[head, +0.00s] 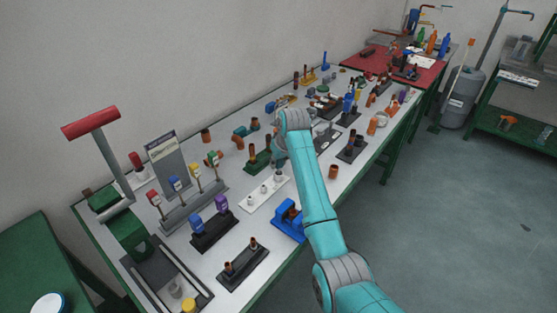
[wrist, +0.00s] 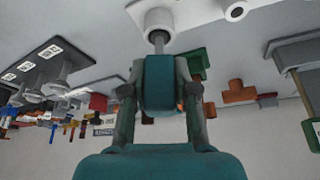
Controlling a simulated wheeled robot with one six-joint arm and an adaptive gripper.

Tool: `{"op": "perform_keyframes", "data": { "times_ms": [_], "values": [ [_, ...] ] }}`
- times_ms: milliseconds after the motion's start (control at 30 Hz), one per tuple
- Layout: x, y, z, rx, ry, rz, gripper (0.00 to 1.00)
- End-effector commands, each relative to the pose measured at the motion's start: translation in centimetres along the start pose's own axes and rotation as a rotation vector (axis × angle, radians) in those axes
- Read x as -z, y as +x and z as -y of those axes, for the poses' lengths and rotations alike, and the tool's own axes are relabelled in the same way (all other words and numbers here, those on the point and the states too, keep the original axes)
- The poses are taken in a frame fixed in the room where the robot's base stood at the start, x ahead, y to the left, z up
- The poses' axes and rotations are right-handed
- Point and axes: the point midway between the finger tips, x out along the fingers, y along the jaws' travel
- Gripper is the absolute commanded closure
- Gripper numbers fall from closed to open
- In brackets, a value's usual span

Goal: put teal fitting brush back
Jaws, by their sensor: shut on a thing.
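The teal fitting brush (wrist: 160,95) is upright in my gripper (wrist: 160,72), its teal handle between the two fingers in the wrist view, which looks upside down. Its thin metal stem meets the open end of a white cylinder (wrist: 155,16). The bristles are not visible and I cannot tell how deep the stem goes. In the head view the white strip holder (head: 256,200) with short white cylinders lies on the table, just below the end of my arm. The gripper and brush are mostly hidden there by my arm.
Left of the holder are a grey rack (head: 195,208) with red, blue and yellow-topped tools and a black stand (head: 213,237) with blue and purple pieces. A blue fixture (head: 290,222) stands close on the right. A green block (head: 258,160) with copper fittings is behind.

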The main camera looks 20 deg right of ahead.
Motion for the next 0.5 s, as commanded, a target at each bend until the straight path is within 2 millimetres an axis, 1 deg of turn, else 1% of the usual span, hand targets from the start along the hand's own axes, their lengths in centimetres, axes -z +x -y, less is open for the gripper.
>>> {"op": "perform_keyframes", "data": {
  "times_ms": [100,133,167,200,233,500],
  "values": [
    [-0.05,0.11,0.00,0.000,0.000,0.000,0.97],
    [-0.04,0.10,0.00,0.000,0.000,0.000,0.64],
    [-0.04,0.10,0.00,0.000,0.000,0.000,0.57],
    [-0.04,0.10,0.00,0.000,0.000,0.000,0.47],
    [-0.05,0.10,0.00,0.000,0.000,0.000,0.42],
    [-0.06,0.08,0.00,0.000,0.000,0.000,0.42]
  ]
}}
